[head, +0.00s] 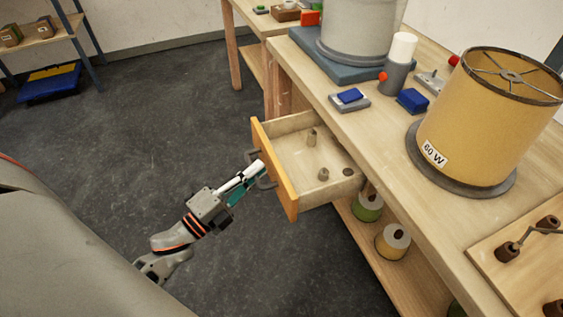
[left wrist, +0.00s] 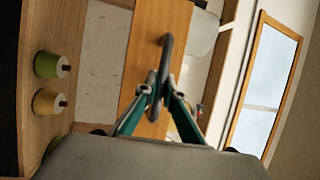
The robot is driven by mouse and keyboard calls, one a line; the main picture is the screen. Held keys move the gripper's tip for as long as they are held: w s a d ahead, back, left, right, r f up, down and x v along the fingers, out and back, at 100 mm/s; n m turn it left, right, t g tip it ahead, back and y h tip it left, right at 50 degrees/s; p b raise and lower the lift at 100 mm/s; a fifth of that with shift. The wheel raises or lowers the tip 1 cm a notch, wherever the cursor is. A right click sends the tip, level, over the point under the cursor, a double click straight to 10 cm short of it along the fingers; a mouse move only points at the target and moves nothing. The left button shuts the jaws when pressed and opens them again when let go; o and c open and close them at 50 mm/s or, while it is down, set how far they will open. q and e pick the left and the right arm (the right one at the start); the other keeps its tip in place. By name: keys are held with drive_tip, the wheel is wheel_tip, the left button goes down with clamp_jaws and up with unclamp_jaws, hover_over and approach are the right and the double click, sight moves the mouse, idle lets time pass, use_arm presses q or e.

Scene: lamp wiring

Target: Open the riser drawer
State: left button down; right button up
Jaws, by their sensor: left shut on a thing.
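The drawer (head: 306,162) stands pulled out of the workbench, its inside in open view with several small knobs or plugs in it. Its orange-brown front (head: 275,168) faces my left arm and carries a dark bow handle (left wrist: 165,65). My left gripper (head: 257,176) is at the handle; in the left wrist view its teal fingers (left wrist: 157,102) close around the handle bar. My right gripper is in neither view.
A lamp with a tan shade (head: 487,120) marked 60 W stands on the workbench (head: 450,207). Spools (head: 393,241) sit on the shelf beneath. A blue block (head: 413,100) and a white-topped bottle (head: 398,68) are on the bench. The dark floor (head: 130,130) left of the drawer is clear.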

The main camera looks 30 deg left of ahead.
use_arm(q)
drive_tip(key=s+a, duration=0.3)
drive_tip(key=s, duration=0.1)
drive_tip(key=shift+s+a, duration=0.35)
drive_tip(key=shift+s, duration=0.05)
drive_tip(key=c, duration=2.1)
unclamp_jaws()
drive_tip(key=shift+c, duration=0.2)
drive_tip(key=shift+s, duration=0.1)
drive_tip(key=v, duration=1.2)
